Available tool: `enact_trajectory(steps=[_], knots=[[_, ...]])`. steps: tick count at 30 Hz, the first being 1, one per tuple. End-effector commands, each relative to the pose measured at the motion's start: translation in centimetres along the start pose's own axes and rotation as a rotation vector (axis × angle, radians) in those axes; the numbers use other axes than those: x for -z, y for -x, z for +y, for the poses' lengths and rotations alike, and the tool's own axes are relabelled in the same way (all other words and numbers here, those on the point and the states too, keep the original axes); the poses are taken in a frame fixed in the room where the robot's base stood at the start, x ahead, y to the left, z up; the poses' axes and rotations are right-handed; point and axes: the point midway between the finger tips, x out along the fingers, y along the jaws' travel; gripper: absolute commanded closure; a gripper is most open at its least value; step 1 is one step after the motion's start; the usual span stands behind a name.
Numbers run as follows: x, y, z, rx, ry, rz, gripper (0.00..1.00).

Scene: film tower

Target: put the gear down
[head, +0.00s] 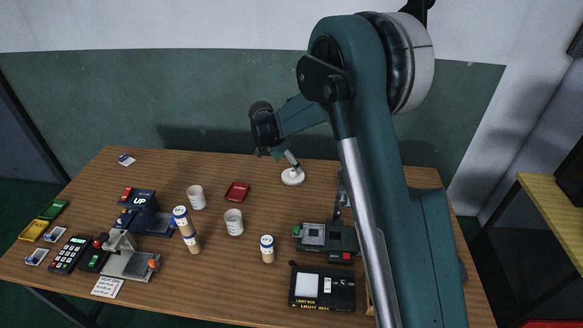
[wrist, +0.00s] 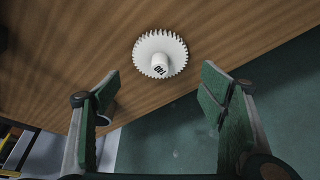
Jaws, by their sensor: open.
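The white toothed gear (wrist: 160,52) lies flat on the wooden table near its edge in the wrist view, its round hub facing up with dark marking on it. In the head view the gear (head: 292,178) is a small white disc at the back of the table. My gripper (wrist: 160,86) is open and empty, its two green-padded fingers spread wide. The gear shows beyond the fingertips, apart from both fingers. In the head view my gripper (head: 284,157) is just above the gear, pointing down, partly hidden by its own wrist.
A small red tray (head: 237,192) lies left of the gear. White cups (head: 196,197) and several labelled canisters (head: 267,249) stand mid-table. Machines (head: 325,238) stand at the front right, with a light box (head: 322,288) before them. The back left of the table is mostly clear.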

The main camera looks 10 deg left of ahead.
Motion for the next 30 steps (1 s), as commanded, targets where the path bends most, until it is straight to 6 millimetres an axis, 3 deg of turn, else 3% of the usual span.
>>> enact_trajectory(steps=[6, 12, 30], knots=[[0.0, 3.5, 0.0, 0.000, 0.000, 0.000, 0.30], [0.0, 5.2, 0.0, 0.000, 0.000, 0.000, 0.30], [0.0, 5.6, 0.0, 0.000, 0.000, 0.000, 0.30]])
